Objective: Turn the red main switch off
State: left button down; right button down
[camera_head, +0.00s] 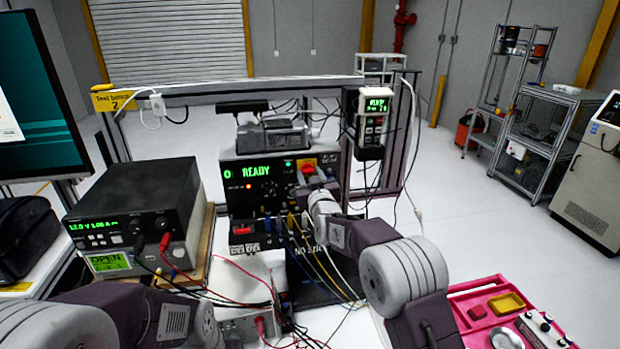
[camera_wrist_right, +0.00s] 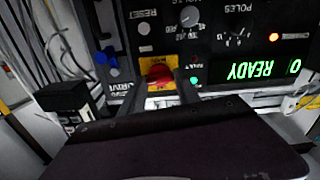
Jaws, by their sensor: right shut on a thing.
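The red main switch (camera_head: 308,168) sits on a yellow plate at the upper right of the black drive unit's front (camera_head: 241,170). In the right wrist view the red knob (camera_wrist_right: 160,73) shows upside down, above the centre, with the yellow plate around it. My right gripper (camera_head: 314,180) is at the switch, shut on its knob; the fingers (camera_wrist_right: 160,88) stand on either side of it in the wrist view. The knob's exact angle is hard to tell, being partly covered. My left arm (camera_head: 170,318) crosses the bottom left; its gripper cannot be made out.
The unit's green display (camera_head: 262,171) reads READY. A power supply (camera_head: 130,207) stands left, with red and black leads running across the bench. A handheld meter (camera_head: 371,122) hangs on the right post. A pink tray (camera_head: 470,290) lies at lower right. Cables hang below the unit.

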jog(key=n+b, duration=0.1)
jog(key=n, duration=0.2)
jog(key=shift+f, duration=0.1)
jog(key=n, duration=0.4)
jog(key=shift+b, duration=0.4)
jog(key=n, duration=0.4)
jog(key=shift+n, duration=0.3)
jog(key=n, duration=0.4)
jog(key=shift+n+p, duration=0.3)
jog(key=shift+p, duration=0.1)
jog(key=c, duration=0.9)
grip_release()
jog(key=shift+w, duration=0.1)
